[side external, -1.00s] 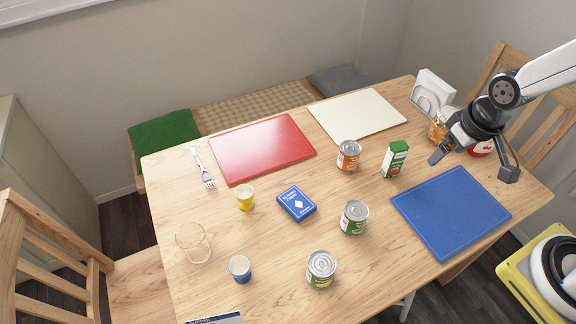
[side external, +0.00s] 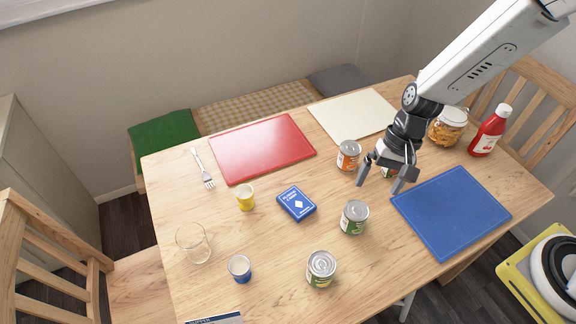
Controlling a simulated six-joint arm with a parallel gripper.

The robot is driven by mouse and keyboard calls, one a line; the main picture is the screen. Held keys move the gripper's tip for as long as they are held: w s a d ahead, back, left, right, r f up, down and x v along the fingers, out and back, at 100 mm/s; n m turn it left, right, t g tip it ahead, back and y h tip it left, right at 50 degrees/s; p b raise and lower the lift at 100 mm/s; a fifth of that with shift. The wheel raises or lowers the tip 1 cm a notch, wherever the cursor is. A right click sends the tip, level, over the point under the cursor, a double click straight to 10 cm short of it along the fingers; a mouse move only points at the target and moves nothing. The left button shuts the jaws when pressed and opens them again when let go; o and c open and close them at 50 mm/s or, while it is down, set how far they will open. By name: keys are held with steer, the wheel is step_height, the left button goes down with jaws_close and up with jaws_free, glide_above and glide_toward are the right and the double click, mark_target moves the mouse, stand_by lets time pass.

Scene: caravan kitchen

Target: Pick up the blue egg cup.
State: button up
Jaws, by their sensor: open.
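The blue egg cup (side external: 240,269) stands upright near the front left of the wooden table, right of and below a clear glass. Its outside is blue and its inside is pale. My gripper (side external: 379,188) is open and empty, pointing down above the right middle of the table, well to the right of and behind the egg cup. A yellow egg cup (side external: 245,197) stands farther back, left of the blue card box.
The glass (side external: 194,244) stands close to the egg cup. Tins (side external: 354,218), (side external: 321,269) and (side external: 348,156), and a card box (side external: 297,204) stand or lie between. Red (side external: 262,149), cream (side external: 356,115) and blue (side external: 451,212) boards lie around. A ketchup bottle (side external: 488,133) and jar (side external: 448,127) stand back right.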

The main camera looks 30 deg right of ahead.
steer(key=w+a+f+m+g+y, duration=0.1)
steer(key=a+f+m+y, duration=0.25)
steer(key=a, duration=0.35)
steer(key=w+a+f+m+g+y, duration=0.1)
steer(key=a+f+m+y, duration=0.15)
steer(key=a+f, duration=0.4)
steer(key=m+t+y, duration=0.2)
steer(key=m+y, duration=0.1)
steer(key=m, duration=0.2)
glide_toward(241, 270)
steer(key=shift+s+a+r, duration=0.1)
steer(key=shift+s+a, duration=0.15)
steer(key=shift+a, duration=0.7)
steer(key=shift+x, duration=1.3)
steer(key=shift+a, duration=0.1)
steer(key=shift+x, duration=2.5)
steer(key=shift+w+a+r, duration=0.1)
steer(key=shift+r, duration=0.05)
steer(key=c, duration=1.2)
